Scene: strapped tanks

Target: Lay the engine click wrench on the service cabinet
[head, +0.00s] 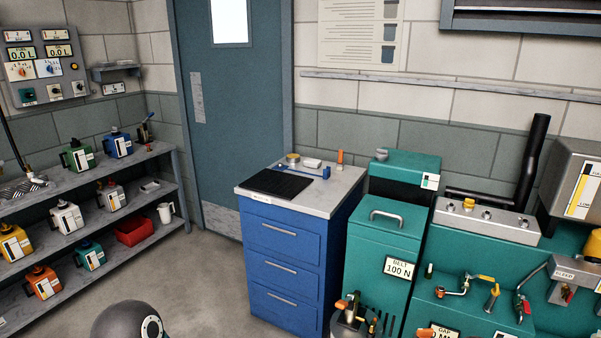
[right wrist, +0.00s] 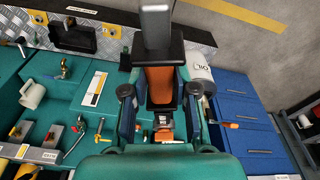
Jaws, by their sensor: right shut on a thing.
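The service cabinet (head: 284,261) is blue with drawers and a grey top, and stands at the middle of the head view. A black mat (head: 275,184) lies on the front left of its top. My right gripper (right wrist: 160,92) is shut on a tool with an orange grip (right wrist: 159,84), a black collar and a dark grey bar, taken to be the engine click wrench. My left gripper is not in view.
On the cabinet's back edge are a blue tool (head: 317,173), a yellowish roll (head: 293,158) and an orange-topped item (head: 340,157). A teal unit (head: 382,235) stands close on the right. Shelves (head: 88,265) with several coloured containers stand left. The right wrist view shows blue drawers (right wrist: 243,138).

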